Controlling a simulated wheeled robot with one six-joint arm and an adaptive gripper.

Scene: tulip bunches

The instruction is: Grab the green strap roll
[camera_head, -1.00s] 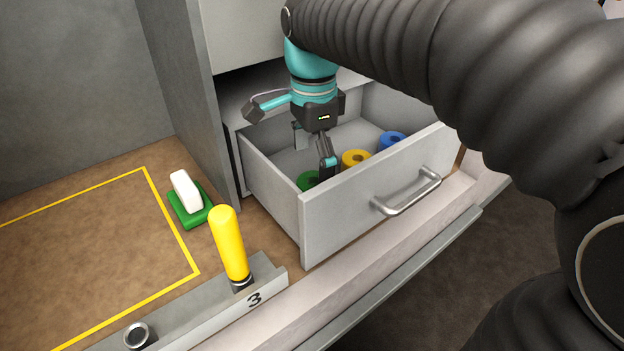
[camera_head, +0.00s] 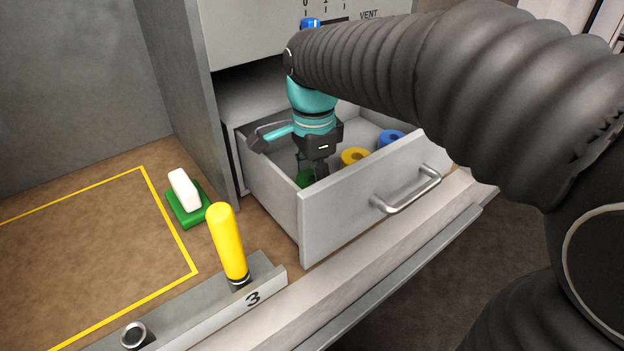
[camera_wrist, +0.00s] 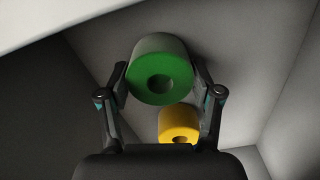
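The green strap roll (camera_head: 304,179) lies in the open drawer (camera_head: 345,217), near its left front corner. In the head view it is mostly hidden by the drawer front and my gripper (camera_head: 312,172). In the wrist view the green roll (camera_wrist: 160,62) shows its round end with a dark central hole. My gripper's two fingers (camera_wrist: 160,78) stand on either side of it, spread wide and very close to its sides. I see no clear grip on it. My gripper reaches down into the drawer.
A yellow roll (camera_head: 354,156) and a blue roll (camera_head: 392,138) lie farther right in the drawer. The drawer walls are close around my gripper. A yellow handle (camera_head: 228,245) and a white block on a green base (camera_head: 186,202) stand left, outside the drawer.

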